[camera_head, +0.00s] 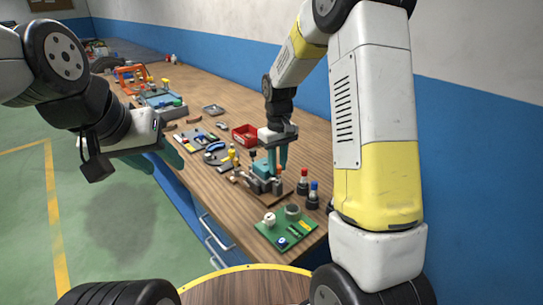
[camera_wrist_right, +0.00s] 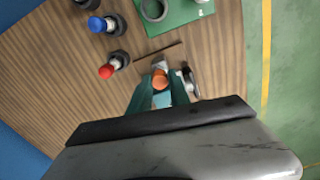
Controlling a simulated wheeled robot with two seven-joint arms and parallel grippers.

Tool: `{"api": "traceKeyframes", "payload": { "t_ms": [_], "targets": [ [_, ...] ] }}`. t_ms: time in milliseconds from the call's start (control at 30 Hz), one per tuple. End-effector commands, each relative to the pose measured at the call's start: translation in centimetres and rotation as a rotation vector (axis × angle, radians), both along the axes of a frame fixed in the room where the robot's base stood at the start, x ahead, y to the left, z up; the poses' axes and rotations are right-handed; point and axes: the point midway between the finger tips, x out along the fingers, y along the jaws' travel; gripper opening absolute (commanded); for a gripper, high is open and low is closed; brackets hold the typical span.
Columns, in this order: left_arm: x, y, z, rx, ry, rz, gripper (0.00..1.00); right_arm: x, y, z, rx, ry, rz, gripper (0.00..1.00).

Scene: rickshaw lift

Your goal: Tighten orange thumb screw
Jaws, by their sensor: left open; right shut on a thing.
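The orange thumb screw (camera_wrist_right: 160,79) shows in the right wrist view between the teal fingertips of my right gripper (camera_wrist_right: 160,92). My right gripper is shut on it. In the head view, my right gripper (camera_head: 277,160) points down over a teal-grey fixture (camera_head: 261,183) on a brown board near the bench's front end; the screw is hidden there. My left gripper (camera_head: 170,158) is open and empty, held off the bench's left edge, its teal fingers partly hidden.
A green board (camera_head: 285,232) with a grey ring and a white part lies at the near bench end. A red-topped bottle (camera_head: 303,182) and a blue-topped bottle (camera_head: 313,194) stand close right of the fixture. A red bin (camera_head: 245,135) and several tools lie behind.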

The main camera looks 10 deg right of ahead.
Motion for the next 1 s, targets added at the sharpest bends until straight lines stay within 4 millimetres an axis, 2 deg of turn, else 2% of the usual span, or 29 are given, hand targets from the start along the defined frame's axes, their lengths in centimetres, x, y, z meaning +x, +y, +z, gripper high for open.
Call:
{"api": "traceKeyframes", "payload": {
  "t_ms": [500, 767, 1000],
  "targets": [
    [0.0, 0.0, 0.0, 0.0, 0.0, 0.0, 0.45, 0.1, -0.05, 0.12, 0.0, -0.003, -0.452, 0.0],
    [0.0, 0.0, 0.0, 0.0, 0.0, 0.0, 0.45, 0.11, -0.08, 0.13, 0.0, -0.004, -0.591, 0.0],
    [0.0, 0.0, 0.0, 0.0, 0.0, 0.0, 0.45, 0.11, -0.08, 0.13, 0.0, -0.004, -0.647, 0.0]
  ]
}}
